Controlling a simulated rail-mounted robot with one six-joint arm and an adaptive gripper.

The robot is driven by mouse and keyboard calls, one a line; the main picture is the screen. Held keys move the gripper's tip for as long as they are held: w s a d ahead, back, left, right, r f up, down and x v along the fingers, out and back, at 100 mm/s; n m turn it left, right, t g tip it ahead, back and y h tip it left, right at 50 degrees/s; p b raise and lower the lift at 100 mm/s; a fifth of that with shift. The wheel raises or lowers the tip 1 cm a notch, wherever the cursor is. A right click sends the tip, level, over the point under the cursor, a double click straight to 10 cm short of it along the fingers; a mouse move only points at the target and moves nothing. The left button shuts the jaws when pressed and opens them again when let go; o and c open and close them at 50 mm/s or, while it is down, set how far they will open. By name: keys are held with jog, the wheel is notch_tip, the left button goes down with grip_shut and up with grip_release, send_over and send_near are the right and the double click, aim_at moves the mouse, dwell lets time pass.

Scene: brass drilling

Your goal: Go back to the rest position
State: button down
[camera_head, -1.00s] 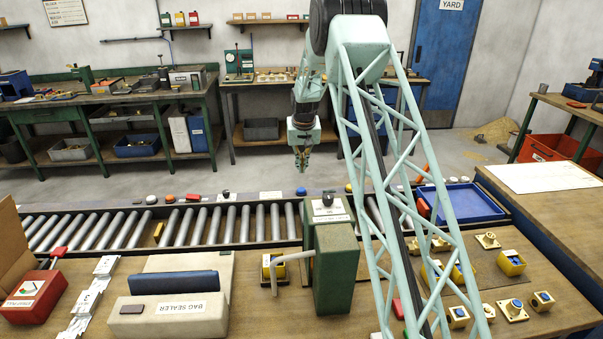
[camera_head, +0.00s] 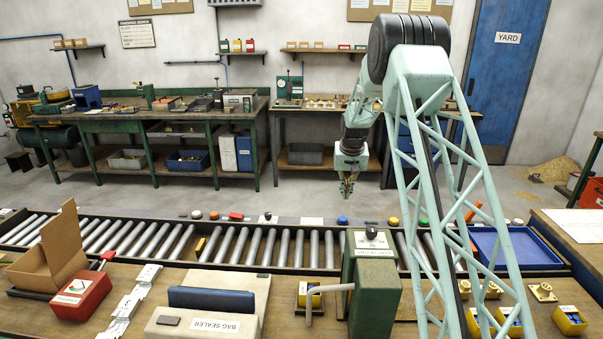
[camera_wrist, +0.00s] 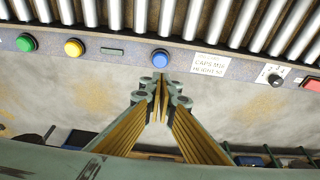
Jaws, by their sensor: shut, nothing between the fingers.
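My gripper (camera_head: 347,187) hangs pointing down in the head view, beyond the far edge of the roller conveyor (camera_head: 262,248). It is shut and empty. In the wrist view its yellow-sided fingers (camera_wrist: 158,100) meet at the tips, just short of a blue button (camera_wrist: 160,58) on the conveyor's edge rail. The fingers look apart from the button. My lattice arm crosses the right half of the head view and hides part of the bench and conveyor behind it.
Green (camera_wrist: 26,43) and yellow (camera_wrist: 74,47) buttons line the rail. A green machine (camera_head: 373,295), bag sealer (camera_head: 215,305), red box (camera_head: 82,296), cardboard box (camera_head: 55,255) and blue tray (camera_head: 515,250) occupy the near side. The floor beyond the conveyor is clear up to the back benches (camera_head: 150,140).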

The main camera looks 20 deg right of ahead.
jog(key=shift+a+r, duration=0.1)
jog(key=s+a+r+n, duration=0.1)
jog(key=s+a+r, duration=0.5)
jog(key=s+r, duration=0.4)
jog(key=s+a+r, duration=0.6)
jog(key=s+r, duration=0.3)
jog(key=r, duration=0.1)
jog(key=s+a+r+n, duration=0.1)
jog(key=s+a+r, duration=0.4)
jog(key=s+r, duration=0.5)
jog(key=s+a+r+n, duration=0.1)
jog(key=s+a+r, duration=0.25)
jog(key=s, duration=0.75)
jog(key=s+a+r, duration=0.2)
jog(key=s+a, duration=0.2)
jog(key=s, duration=0.7)
jog(key=s+a+f, duration=0.1)
jog(key=s+f, duration=0.1)
jog(key=s, duration=0.8)
jog(key=s+a+f+n+y, duration=0.1)
jog(key=s+a+f, duration=0.1)
jog(key=s, duration=0.9)
jog(key=shift+t, duration=0.4)
jog(key=shift+a+f, duration=0.1)
